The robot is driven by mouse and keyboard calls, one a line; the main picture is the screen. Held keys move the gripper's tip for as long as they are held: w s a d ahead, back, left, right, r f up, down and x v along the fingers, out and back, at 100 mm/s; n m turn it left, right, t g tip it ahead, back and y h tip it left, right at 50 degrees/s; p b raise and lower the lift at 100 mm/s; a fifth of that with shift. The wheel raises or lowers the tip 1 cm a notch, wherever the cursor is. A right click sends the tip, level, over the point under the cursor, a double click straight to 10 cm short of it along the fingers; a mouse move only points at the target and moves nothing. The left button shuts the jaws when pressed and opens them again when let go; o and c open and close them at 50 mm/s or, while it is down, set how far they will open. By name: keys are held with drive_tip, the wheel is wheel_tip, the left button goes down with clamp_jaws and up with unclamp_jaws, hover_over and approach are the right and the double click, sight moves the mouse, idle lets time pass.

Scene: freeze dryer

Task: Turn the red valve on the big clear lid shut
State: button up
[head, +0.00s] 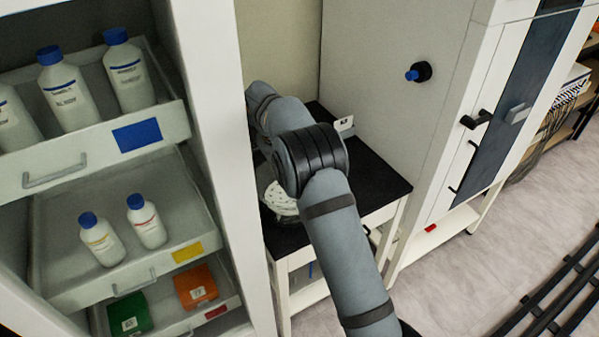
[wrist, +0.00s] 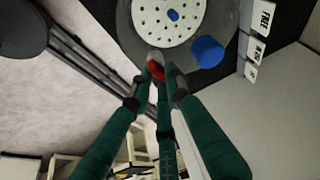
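The red valve (wrist: 156,71) shows in the wrist view as a small red handle with a pale end, at the near rim of a round, white, perforated plate (wrist: 148,22). My gripper (wrist: 160,77) has dark green fingers that converge closely around the red handle, and they appear shut on it. The fingertips hide part of the valve, and its turn angle cannot be read. The clear lid itself is hard to make out. In the head view, my arm covers the valve and gripper, and only part of the white perforated plate (head: 279,199) shows.
A blue cylinder (wrist: 207,52) stands close right of the valve, with white labelled tags (wrist: 258,45) beyond. The black-topped table (head: 375,180) sits between a drawer rack (head: 205,150) with blue-capped bottles and a tall grey cabinet (head: 385,75).

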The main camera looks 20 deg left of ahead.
drive_tip(key=o, duration=0.4)
drive_tip(key=shift+o, duration=0.2)
wheel_tip(320, 180, up, 10)
idle(0.4)
